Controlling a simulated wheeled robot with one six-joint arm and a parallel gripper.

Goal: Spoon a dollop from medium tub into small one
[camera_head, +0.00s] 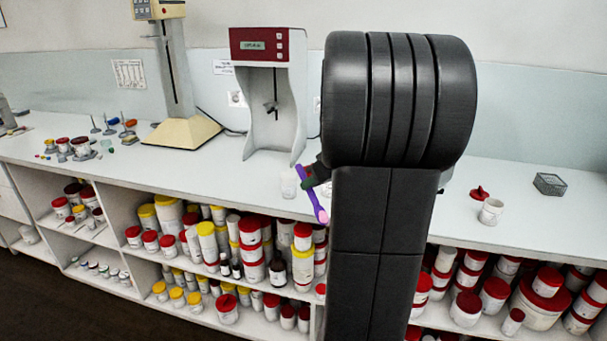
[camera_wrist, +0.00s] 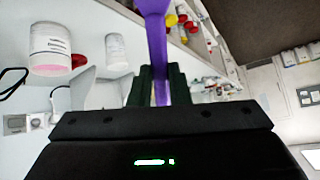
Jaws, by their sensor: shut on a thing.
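My gripper (camera_head: 314,176) is shut on a purple spoon (camera_head: 316,203), which slants down past the bench's front edge. A pinkish patch shows at the spoon's lower end. In the wrist view the spoon (camera_wrist: 157,50) stands between my fingers (camera_wrist: 160,85), its end cut off by the frame. A white tub with pink inside (camera_head: 490,211), seemingly the medium one, stands open on the bench at the right; it also shows in the wrist view (camera_wrist: 50,45). A smaller white tub (camera_head: 289,183) stands just left of my gripper, and in the wrist view (camera_wrist: 116,52).
A red-topped mixer (camera_head: 265,95) stands behind the small tub. Shelves of lidded tubs fill the space below the bench (camera_head: 230,175). My arm hides the bench's middle.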

